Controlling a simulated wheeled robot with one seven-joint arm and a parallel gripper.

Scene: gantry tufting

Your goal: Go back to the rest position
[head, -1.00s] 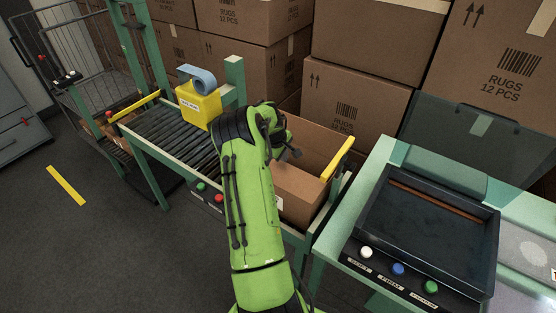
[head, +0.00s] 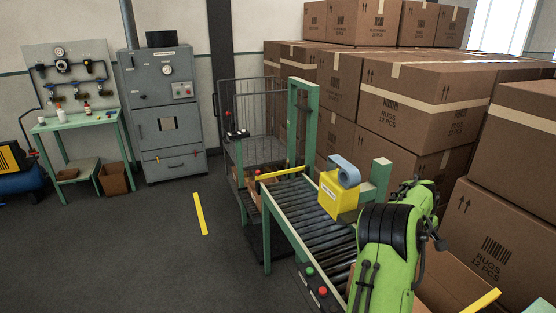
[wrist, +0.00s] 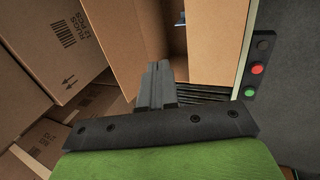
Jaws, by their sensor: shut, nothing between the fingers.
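My gripper shows in the wrist view (wrist: 158,86) as dark fingers closed together with nothing between them. It points over an open cardboard box (wrist: 218,40) at the roller conveyor, and I cannot tell the exact gap. In the head view my green arm reaches in from the lower right and its fingers are hidden. The same open box (head: 445,280) shows partly behind the arm. The roller conveyor (head: 300,212) runs to the left of it.
A yellow tape dispenser (head: 335,195) stands at the conveyor's side. Stacked rug cartons (head: 415,100) fill the back right. A wire cage cart (head: 250,125), a grey cabinet (head: 165,115) and a green bench (head: 80,120) stand further left.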

